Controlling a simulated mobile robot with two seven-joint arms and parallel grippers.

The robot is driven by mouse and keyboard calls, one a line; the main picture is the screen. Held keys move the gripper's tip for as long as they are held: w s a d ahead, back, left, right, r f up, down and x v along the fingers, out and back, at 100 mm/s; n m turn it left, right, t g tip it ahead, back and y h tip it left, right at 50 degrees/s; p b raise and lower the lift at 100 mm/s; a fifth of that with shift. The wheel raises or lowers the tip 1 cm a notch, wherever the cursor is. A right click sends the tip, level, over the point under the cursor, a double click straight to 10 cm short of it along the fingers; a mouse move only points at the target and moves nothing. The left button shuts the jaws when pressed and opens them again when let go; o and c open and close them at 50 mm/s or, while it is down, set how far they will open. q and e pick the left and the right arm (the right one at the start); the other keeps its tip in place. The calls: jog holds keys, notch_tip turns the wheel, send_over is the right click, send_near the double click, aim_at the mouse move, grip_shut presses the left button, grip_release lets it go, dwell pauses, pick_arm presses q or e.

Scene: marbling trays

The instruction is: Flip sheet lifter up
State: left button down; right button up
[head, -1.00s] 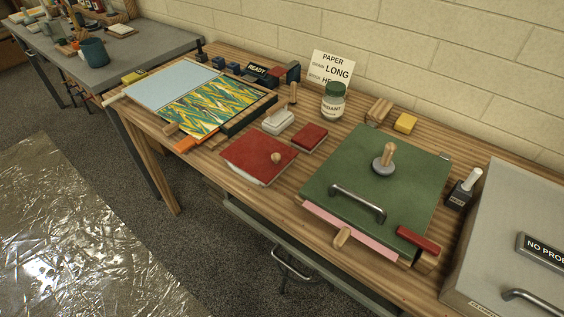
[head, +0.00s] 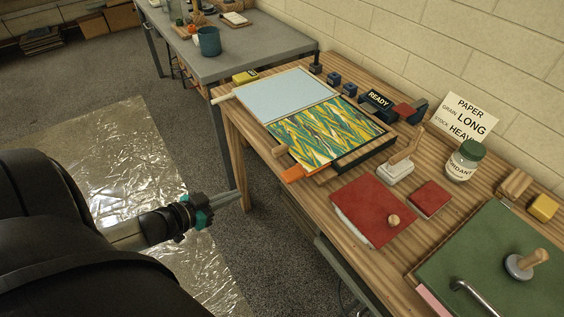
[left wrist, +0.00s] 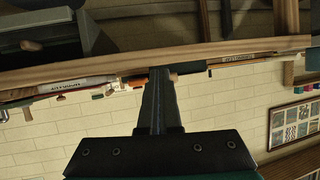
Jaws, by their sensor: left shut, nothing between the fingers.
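The marbling tray (head: 362,154) stands near the left end of the wooden table, showing a green, yellow and white patterned surface. A pale blue flat panel (head: 287,93) lies beside its far-left edge. An orange tab (head: 292,174) sticks out at the tray's front corner. I cannot tell which part is the sheet lifter; nothing there stands raised. My left gripper (head: 236,197) is shut and empty, off the table's front-left edge, apart from the tray and tab. In the left wrist view its fingers (left wrist: 160,82) are together. My right gripper is not in view.
A red board with a knob (head: 365,215), a wood-handled block (head: 397,170), a jar (head: 466,160) and a green board (head: 490,255) occupy the table to the right. A grey table (head: 225,60) stands behind. The floor between my gripper and the table is clear.

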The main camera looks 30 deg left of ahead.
pick_arm(q)
jog(key=w+d+r+m+h, duration=0.1)
jog(key=w+d+r+h, duration=0.1)
jog(key=r, duration=0.7)
jog(key=shift+w+d+r+m+t+h+p, duration=0.15)
jog(key=shift+d+r+m+t+h+p, duration=0.45)
jog(key=shift+d, duration=0.6)
jog(key=shift+f, duration=0.25)
jog(key=b, duration=0.3)
send_over(282, 174)
jog(key=s, duration=0.1)
notch_tip(282, 174, down, 2)
jog(key=shift+s+d+f+b, duration=0.1)
jog(key=shift+d+f+b, duration=0.15)
jog(key=shift+f, duration=0.85)
jog(key=shift+s+d+f+b, duration=0.15)
jog(key=shift+d+f, duration=0.1)
jog(key=shift+f, duration=0.85)
jog(key=shift+w, duration=0.1)
